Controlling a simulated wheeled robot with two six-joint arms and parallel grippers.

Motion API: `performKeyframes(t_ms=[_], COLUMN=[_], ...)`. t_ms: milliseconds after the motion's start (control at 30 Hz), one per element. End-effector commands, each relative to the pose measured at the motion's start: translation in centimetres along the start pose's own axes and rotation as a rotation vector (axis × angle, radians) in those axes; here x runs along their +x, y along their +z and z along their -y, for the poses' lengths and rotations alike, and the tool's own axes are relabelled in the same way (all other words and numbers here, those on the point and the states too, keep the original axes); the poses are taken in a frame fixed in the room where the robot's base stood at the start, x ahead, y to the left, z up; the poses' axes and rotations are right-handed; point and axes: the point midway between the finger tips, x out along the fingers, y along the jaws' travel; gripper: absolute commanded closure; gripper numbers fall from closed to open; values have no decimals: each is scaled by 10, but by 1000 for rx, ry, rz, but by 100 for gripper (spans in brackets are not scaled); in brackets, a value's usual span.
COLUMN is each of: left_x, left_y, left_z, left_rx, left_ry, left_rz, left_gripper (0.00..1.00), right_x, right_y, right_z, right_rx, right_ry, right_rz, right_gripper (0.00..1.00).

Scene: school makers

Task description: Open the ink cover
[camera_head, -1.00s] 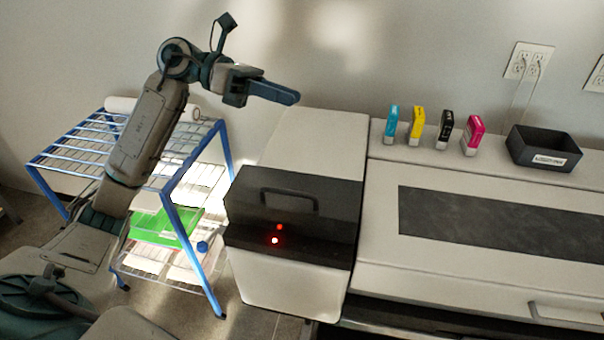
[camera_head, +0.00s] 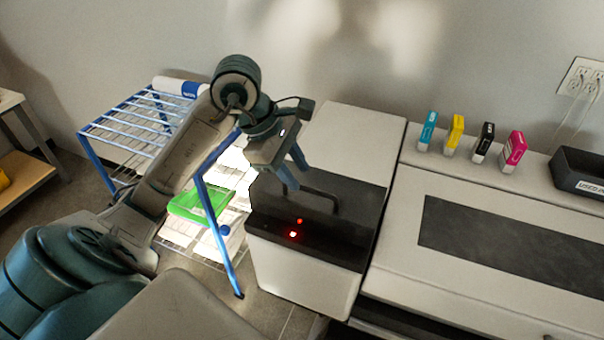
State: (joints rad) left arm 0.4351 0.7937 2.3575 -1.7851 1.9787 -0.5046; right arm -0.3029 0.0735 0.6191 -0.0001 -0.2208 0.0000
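The ink cover (camera_head: 345,218) is the dark panel on the left end of the large white printer, and it looks closed. Its black bar handle (camera_head: 320,191) stands up from the panel's upper part. My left gripper (camera_head: 297,176) points down at the handle's left end, with its two fingers apart and nothing seen between them. It overlaps the handle's left end in the picture, so I cannot tell whether they touch. My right gripper is not in view.
Cyan (camera_head: 427,132), yellow (camera_head: 454,136), black (camera_head: 483,143) and magenta (camera_head: 514,152) cartridges stand on the printer's back ledge. A dark bin (camera_head: 577,172) is at their right. A blue wire rack (camera_head: 140,124) stands left of the printer, behind my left arm.

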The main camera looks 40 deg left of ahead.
Motion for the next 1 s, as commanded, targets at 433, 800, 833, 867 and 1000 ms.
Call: performKeyframes(t_ms=[433,800,833,867,1000], left_x=[33,34,34,34,34], left_y=[0,0,0,0,0], left_z=[0,0,0,0,0], left_rx=[-1,-1,-1,-1,-1], left_ry=[-1,0,0,0,0], left_rz=[0,0,0,0,0], left_gripper=[67,95,100,100,100], right_x=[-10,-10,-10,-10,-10], right_y=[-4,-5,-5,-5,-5], right_z=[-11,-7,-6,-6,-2], right_rx=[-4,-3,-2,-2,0], right_ry=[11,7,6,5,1], right_rz=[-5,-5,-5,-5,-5], right_gripper=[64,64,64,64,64])
